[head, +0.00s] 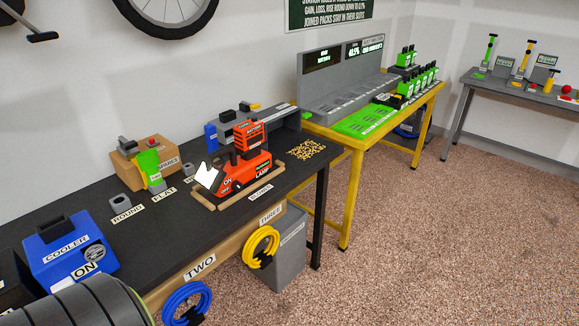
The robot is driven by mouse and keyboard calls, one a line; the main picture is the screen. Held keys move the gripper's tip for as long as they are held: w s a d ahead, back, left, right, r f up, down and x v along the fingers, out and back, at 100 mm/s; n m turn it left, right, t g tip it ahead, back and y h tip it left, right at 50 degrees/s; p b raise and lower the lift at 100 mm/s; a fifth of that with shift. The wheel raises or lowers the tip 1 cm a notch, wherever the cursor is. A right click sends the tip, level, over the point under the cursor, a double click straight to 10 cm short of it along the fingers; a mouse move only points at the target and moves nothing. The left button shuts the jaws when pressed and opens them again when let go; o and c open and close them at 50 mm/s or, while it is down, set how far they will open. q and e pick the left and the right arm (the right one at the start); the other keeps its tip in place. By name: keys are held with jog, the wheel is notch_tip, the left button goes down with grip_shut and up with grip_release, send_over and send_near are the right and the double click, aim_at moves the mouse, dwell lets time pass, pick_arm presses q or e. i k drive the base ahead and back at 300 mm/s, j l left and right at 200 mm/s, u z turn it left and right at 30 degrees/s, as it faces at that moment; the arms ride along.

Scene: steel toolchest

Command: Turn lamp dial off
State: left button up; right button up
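The orange-red lamp (240,172) stands on a wooden-edged board (232,201) on the black bench, marked LAMP on its side. Its white head (208,175) at the left end looks brightly lit. Small ON lettering (228,182) shows low on its front, near the head; the dial itself is too small to make out clearly. Neither of my grippers is in view. A dark ribbed rounded part at the bottom left corner looks like part of my own body.
A blue cooler (68,247) with a round dial and an ON label stands at the bench's left end. Yellow (261,247) and blue (186,301) coils hang on the front. Open floor (440,240) lies right.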

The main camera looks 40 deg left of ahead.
aim_at(236, 186)
jog(key=i+u, duration=0.3)
jog(key=i, duration=0.25)
jog(key=i+l+u, duration=0.2)
jog(key=i+u, duration=0.15)
jog(key=i, duration=0.2)
jog(key=i+l+u, duration=0.3)
jog(key=i, duration=0.25)
